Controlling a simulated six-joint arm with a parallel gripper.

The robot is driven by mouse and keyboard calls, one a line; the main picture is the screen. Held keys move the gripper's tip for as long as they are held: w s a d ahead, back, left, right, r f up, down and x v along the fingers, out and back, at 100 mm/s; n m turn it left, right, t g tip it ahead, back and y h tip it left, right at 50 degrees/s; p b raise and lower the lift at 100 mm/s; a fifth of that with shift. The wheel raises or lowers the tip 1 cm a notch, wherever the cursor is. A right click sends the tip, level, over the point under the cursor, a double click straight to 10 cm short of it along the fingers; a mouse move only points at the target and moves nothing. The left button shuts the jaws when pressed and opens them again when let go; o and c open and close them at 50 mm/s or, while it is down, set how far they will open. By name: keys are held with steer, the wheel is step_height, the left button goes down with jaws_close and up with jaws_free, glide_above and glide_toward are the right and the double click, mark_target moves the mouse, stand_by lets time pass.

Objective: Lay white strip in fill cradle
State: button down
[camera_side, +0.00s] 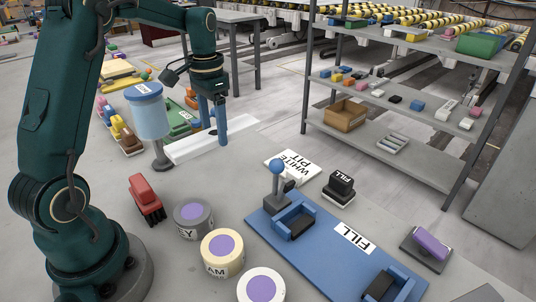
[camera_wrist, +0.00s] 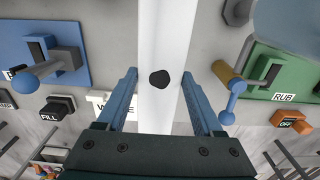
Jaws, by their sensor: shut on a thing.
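The white strip (camera_side: 186,150) is long and pale, at the back of the slab in the side view. In the wrist view the strip (camera_wrist: 160,40) runs upright down the picture, with a black spot (camera_wrist: 159,79) on its face. My gripper (camera_side: 217,138) points down and is shut on the strip, its blue fingers on either side of it (camera_wrist: 160,100). I cannot tell whether the strip touches the slab. The fill cradle (camera_side: 328,262) is a blue base with two blue holders, both empty, and a ball-topped lever, front right of my gripper.
Grey (camera_side: 193,219) and cream tins stand in front, near a red block (camera_side: 146,197). A blue-topped jar (camera_side: 148,110) stands left of my gripper. A green RUB base (camera_wrist: 275,85) is at right.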

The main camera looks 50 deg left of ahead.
steer(key=shift+w+d+r, duration=0.1)
steer(key=shift+d, duration=0.1)
steer(key=s+d+r, duration=0.5)
steer(key=d+r, duration=0.2)
steer(key=d, duration=0.4)
steer(key=w+d+n, duration=0.2)
steer(key=d+n, duration=0.1)
steer(key=w+d+n, duration=0.2)
steer(key=d+n, duration=0.1)
steer(key=w+d+n, duration=0.3)
steer(key=d, duration=0.1)
steer(key=shift+f, duration=0.35)
steer(key=d+f+n, duration=0.3)
steer(key=d+n, duration=0.5)
steer(key=d, duration=0.2)
steer(key=n, duration=0.1)
glide_above(335, 257)
steer(key=shift+f, duration=5.5)
